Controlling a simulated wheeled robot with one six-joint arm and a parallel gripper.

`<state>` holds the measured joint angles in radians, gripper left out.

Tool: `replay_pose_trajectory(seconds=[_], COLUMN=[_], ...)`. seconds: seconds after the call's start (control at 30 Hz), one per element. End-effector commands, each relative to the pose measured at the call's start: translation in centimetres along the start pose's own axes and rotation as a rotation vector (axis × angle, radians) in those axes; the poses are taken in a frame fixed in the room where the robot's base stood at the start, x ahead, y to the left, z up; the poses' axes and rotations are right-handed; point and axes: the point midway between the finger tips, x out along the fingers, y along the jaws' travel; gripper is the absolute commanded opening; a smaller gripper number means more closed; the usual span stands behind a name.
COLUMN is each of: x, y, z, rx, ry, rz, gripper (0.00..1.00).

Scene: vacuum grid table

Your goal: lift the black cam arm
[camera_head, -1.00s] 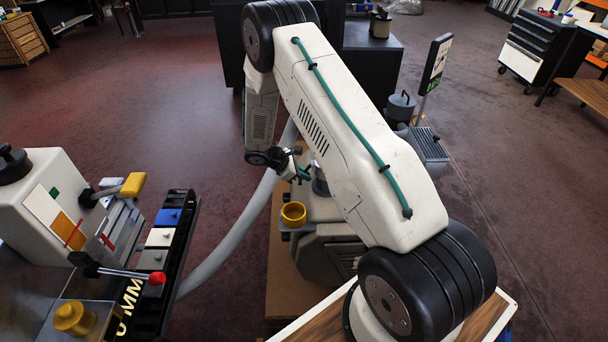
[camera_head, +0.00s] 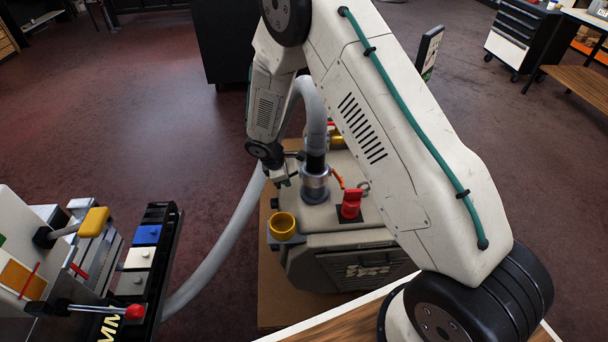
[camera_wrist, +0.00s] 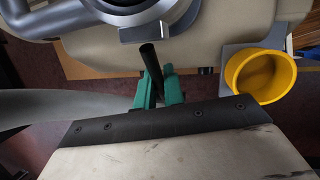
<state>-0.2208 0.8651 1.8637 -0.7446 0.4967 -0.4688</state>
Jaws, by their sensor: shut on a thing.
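The black cam arm (camera_wrist: 150,62) is a short dark rod standing beside the silver coupling (camera_wrist: 145,14) in the wrist view. My gripper (camera_wrist: 159,90) has green fingers closed around the rod's lower end, and the rod leans slightly. In the head view my gripper (camera_head: 283,180) is at the left side of the silver coupling (camera_head: 315,184), where a grey hose enters from above. The cam arm is too small and covered to make out clearly there.
The coupling sits on a beige machine (camera_head: 345,225) with a red knob (camera_head: 351,203). A yellow cup (camera_head: 282,224) stands just below my gripper; it also shows in the wrist view (camera_wrist: 262,76). A grey hose (camera_head: 228,235) curves at left. A panel with coloured blocks (camera_head: 148,234) stands farther left.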

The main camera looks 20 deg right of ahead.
Motion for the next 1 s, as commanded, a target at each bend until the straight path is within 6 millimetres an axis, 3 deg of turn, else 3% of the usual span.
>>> replay_pose_trajectory(seconds=[0.13, 0.5, 0.53, 0.6, 0.87, 1.0], x=[-0.7, -0.8, -0.8, -0.7, -0.7, -1.7], y=[0.1, 0.1, 0.2, 0.1, -0.1, 0.0], z=[-1.2, -1.4, -1.4, -1.4, -1.2, -1.2], rx=[-0.009, -0.01, -0.01, -0.01, -0.01, -0.008], ry=[0.027, 0.033, 0.033, 0.032, 0.03, 0.03], rz=[0.012, 0.014, 0.014, 0.013, 0.009, 0.01], gripper=[0.0, 0.0, 0.16, 0.32, 0.32, 0.32])
